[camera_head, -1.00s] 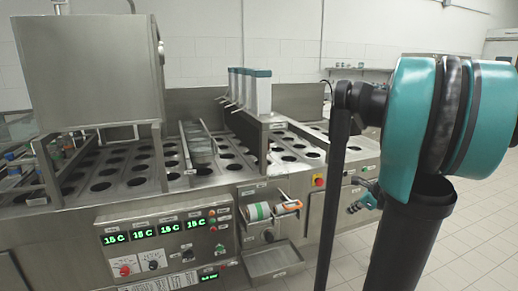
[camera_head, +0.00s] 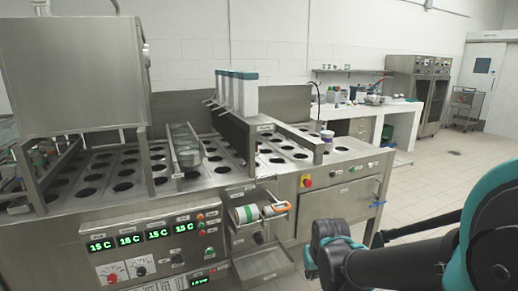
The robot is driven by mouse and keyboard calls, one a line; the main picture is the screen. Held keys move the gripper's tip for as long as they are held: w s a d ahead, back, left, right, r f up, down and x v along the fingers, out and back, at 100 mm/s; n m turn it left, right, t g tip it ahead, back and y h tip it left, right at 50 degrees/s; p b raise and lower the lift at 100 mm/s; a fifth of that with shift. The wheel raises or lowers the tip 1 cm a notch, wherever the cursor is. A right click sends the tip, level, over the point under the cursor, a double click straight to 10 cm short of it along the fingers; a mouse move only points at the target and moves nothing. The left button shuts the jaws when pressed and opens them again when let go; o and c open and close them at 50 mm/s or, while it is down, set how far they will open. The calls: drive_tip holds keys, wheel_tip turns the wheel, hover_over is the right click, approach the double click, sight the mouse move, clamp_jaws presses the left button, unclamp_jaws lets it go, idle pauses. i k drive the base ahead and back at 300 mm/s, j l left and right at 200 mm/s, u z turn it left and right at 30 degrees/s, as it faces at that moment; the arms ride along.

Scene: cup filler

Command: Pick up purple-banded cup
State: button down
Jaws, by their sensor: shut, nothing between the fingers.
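A small pale cup with a purple band (camera_head: 327,136) stands upright on the right part of the steel filling machine's top (camera_head: 345,147), close to a raised steel rail. It is small in the picture, and its base is partly hard to make out. My teal and black arm fills the lower right of the head view, in front of and below the cup, well apart from it. I cannot make out my gripper's fingers in this view.
The cup filler has rows of round holes (camera_head: 124,187), tall white dispensers with teal tops (camera_head: 243,92) and a control panel (camera_head: 150,245). A white bench (camera_head: 400,112) stands behind; tiled floor lies clear at right.

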sight(327, 138)
drive_tip(key=i+l+z, duration=0.3)
drive_tip(key=i+l, duration=0.55)
drive_tip(key=l, duration=0.1)
